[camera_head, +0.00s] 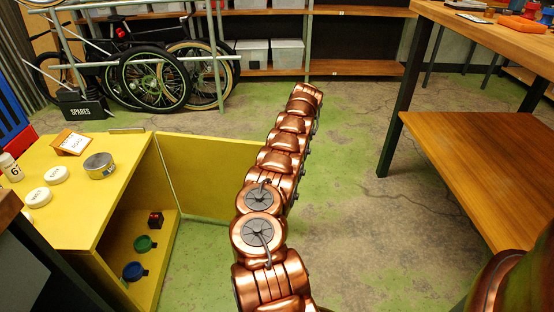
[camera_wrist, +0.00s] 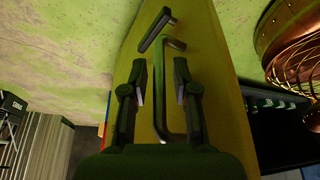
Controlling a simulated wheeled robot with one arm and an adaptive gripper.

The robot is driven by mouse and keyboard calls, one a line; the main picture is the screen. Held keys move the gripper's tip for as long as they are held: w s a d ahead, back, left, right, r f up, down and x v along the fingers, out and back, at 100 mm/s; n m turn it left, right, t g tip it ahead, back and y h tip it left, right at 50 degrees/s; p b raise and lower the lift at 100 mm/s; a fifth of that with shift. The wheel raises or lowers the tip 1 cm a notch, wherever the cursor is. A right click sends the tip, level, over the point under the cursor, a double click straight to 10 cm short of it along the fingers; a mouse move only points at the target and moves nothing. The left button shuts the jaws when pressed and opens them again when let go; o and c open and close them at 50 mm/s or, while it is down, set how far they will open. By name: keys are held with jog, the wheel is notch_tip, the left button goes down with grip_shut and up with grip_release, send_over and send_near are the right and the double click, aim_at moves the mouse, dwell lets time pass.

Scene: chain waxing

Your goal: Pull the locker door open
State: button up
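The yellow locker (camera_head: 118,215) stands at the left in the head view, with its inside showing. Its yellow door (camera_head: 195,170) stands swung out to the right of the opening, and its right part is hidden behind my copper arm. In the wrist view the door (camera_wrist: 215,110) fills the middle and carries a dark bar handle (camera_wrist: 163,95). My gripper (camera_wrist: 161,88) is over the handle, its two fingers apart on either side of the bar in the picture. I see no finger closed on it; the depth between them is unclear. The head view does not show my gripper.
On the locker top are a round tin (camera_head: 100,166), white lids (camera_head: 55,175) and a card holder (camera_head: 71,143). Inside are a green item (camera_head: 144,243), a blue item (camera_head: 134,271) and a red item (camera_head: 155,219). A wooden bench (camera_head: 480,165) stands right. Floor between is clear.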

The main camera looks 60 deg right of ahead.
jog(key=shift+o, duration=0.3)
notch_tip(320, 180, up, 8)
jog(key=shift+w+r, duration=0.15)
jog(key=shift+r, duration=0.05)
jog(key=shift+w+a+r, duration=0.15)
jog(key=shift+r, duration=0.15)
jog(key=shift+s+r, duration=0.25)
jog(key=shift+r, duration=0.2)
jog(key=shift+r, duration=0.1)
